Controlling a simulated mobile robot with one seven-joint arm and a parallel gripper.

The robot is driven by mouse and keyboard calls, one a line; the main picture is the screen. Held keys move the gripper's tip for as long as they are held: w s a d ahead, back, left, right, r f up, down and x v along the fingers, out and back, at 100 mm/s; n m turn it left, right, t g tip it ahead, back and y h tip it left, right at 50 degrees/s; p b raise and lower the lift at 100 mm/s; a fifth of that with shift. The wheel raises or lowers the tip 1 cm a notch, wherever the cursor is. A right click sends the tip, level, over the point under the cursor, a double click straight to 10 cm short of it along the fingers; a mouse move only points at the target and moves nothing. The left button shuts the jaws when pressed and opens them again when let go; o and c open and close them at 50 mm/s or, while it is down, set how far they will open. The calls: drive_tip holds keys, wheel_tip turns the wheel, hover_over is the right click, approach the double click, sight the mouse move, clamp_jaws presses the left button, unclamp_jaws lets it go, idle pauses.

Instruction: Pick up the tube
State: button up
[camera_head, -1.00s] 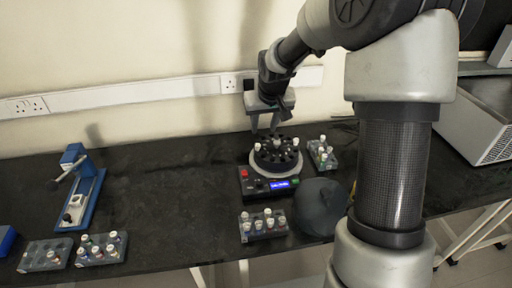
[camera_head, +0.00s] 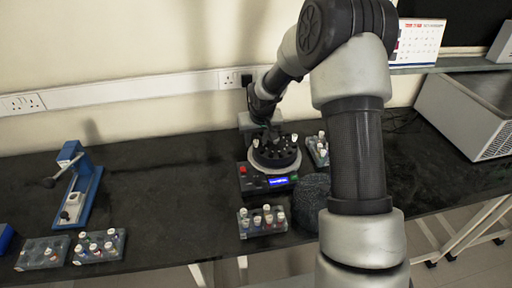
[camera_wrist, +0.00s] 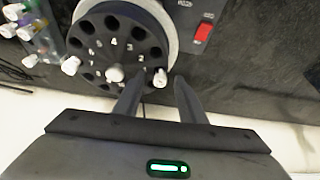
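The tube task has several white-capped candidates, and I cannot tell which one is meant. A black round rotor (camera_wrist: 122,40) with numbered holes holds a few tubes. One white-capped tube (camera_wrist: 160,77) sits at its rim, in line with the gap between my fingers. Another tube (camera_wrist: 115,73) is left of it, and a third (camera_wrist: 70,65) is at the rotor's left edge. My gripper (camera_wrist: 158,84) is open, with its fingertips close to the rim tube; contact cannot be told. In the head view my gripper (camera_head: 266,136) is over the rotor's back side, partly hidden.
The rotor sits on a device with a red switch (camera_wrist: 203,32) and blue display (camera_head: 278,182). Tube racks stand at its right (camera_head: 318,151) and front (camera_head: 263,228). A dark rounded object (camera_head: 310,198) is beside it. A blue stand (camera_head: 84,195) is far left; the middle left bench is clear.

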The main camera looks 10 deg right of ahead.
clamp_jaws()
drive_tip(key=shift+r, duration=0.1)
